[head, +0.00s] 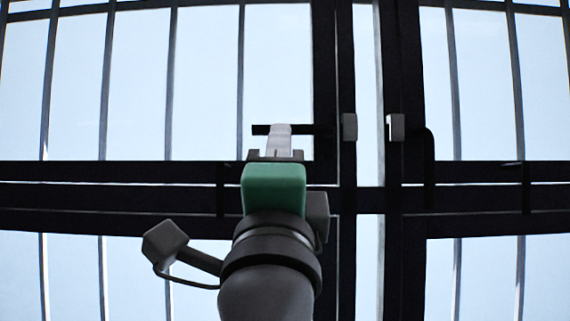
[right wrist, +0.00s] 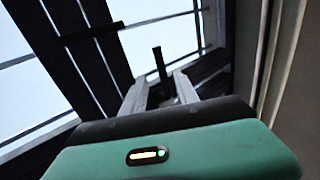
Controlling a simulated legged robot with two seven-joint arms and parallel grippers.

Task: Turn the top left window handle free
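The top left window handle (head: 322,130) is a dark lever lying horizontally, left of its grey block (head: 349,127) on the dark centre frame. My right gripper (head: 280,129), with a green body, is raised at this lever, and its pale fingers overlap it in the head view. In the right wrist view, the two fingers (right wrist: 158,90) stand apart with a dark bar (right wrist: 160,66), apparently the lever, between them. A gap seems to show beside the bar; contact cannot be told. My left gripper is not in view.
Thin vertical bars cross the bright panes. A dark crossbar (head: 100,172) runs below the handles, behind my right gripper.

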